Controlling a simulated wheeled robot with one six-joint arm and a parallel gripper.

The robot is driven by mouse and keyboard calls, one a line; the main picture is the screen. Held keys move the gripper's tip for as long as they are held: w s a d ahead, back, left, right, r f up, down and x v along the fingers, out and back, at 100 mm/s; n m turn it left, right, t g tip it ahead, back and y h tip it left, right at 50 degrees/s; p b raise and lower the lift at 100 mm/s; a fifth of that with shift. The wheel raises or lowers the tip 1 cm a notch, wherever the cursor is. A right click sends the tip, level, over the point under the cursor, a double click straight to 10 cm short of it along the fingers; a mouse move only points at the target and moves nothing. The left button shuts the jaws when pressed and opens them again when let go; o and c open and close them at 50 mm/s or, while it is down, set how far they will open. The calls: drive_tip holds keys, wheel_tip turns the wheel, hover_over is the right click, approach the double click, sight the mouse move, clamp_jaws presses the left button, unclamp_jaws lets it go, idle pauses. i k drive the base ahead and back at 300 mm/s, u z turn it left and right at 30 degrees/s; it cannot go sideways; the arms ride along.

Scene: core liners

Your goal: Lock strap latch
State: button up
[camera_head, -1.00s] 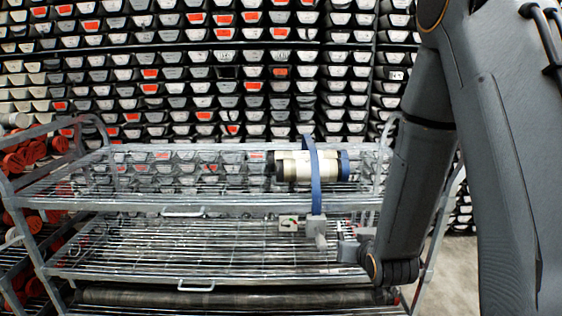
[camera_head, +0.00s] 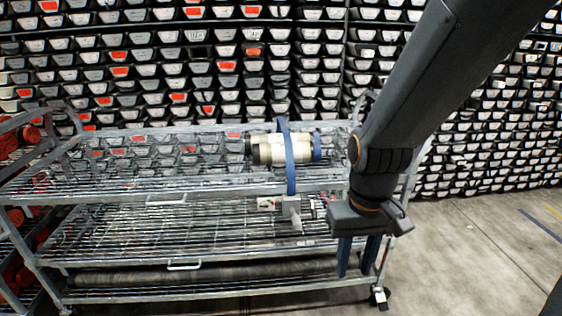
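A blue strap (camera_head: 291,172) runs over a bundle of cream core liners (camera_head: 268,150) on the top shelf and hangs down over the shelf's front edge. A grey latch block (camera_head: 291,207) is at the strap's lower end, with a small pale box (camera_head: 266,203) to its left. Whether the latch is locked is too small to tell. My gripper (camera_head: 358,268) is to the right of the latch and lower, in front of the cart's right end. Its two blue fingers point down with a gap between them and nothing visible in it.
The wire-shelf cart (camera_head: 200,250) has several metal tiers. A long dark roll (camera_head: 200,275) lies on a lower tier. A wall of stacked trays (camera_head: 480,110) fills the back. Clear concrete floor (camera_head: 470,250) is at the right. Red-ended tubes (camera_head: 25,135) are at the left.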

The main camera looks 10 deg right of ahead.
sight(314, 213)
drive_tip(key=z, duration=2.4)
drive_tip(key=k, duration=0.9)
drive_tip(key=u, duration=1.8)
